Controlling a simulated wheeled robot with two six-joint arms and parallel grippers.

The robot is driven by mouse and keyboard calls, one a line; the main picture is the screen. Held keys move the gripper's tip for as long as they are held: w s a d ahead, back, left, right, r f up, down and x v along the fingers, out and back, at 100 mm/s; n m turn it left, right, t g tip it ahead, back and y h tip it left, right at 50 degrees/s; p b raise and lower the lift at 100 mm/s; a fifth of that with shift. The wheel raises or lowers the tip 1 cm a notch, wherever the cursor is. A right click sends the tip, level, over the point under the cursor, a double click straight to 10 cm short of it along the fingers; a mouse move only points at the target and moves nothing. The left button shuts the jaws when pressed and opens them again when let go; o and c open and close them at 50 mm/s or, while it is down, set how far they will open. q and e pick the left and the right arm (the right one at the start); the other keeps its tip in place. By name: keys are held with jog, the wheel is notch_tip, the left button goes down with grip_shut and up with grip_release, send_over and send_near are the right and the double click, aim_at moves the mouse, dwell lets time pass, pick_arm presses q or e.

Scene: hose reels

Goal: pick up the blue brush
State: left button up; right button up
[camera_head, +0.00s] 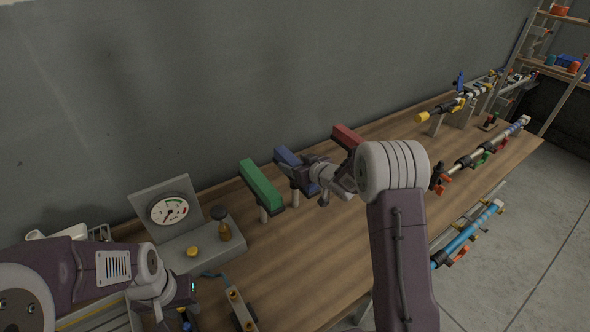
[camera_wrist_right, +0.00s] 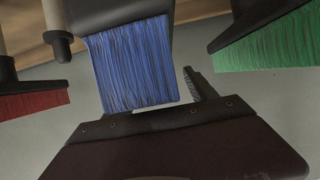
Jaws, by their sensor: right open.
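The blue brush (camera_head: 287,157) stands at the back of the workbench between a green brush and a red brush. My right gripper (camera_head: 308,180) is at its near side and covers part of it. In the right wrist view the blue bristles (camera_wrist_right: 130,62) hang down close in front of the open right gripper. One dark finger (camera_wrist_right: 198,84) shows just right of the bristles; the other finger is hidden, so I cannot tell whether they touch. My left gripper (camera_head: 185,314) is low at the front left, its fingers unclear.
The green brush (camera_head: 261,184) stands left and the red brush (camera_head: 346,137) right, both close to the blue one. A gauge box (camera_head: 170,210) sits further left on the wooden workbench (camera_head: 300,270). The wall is behind; hose-like tools (camera_head: 480,155) lie to the right.

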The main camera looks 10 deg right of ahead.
jog(key=shift+w+f, duration=0.1)
jog(key=shift+w, duration=0.05)
pick_arm(q)
jog(key=shift+s, duration=0.1)
pick_arm(e)
jog(key=shift+s, duration=0.2)
jog(key=c, duration=0.8)
jog(key=shift+w, duration=0.1)
grip_shut()
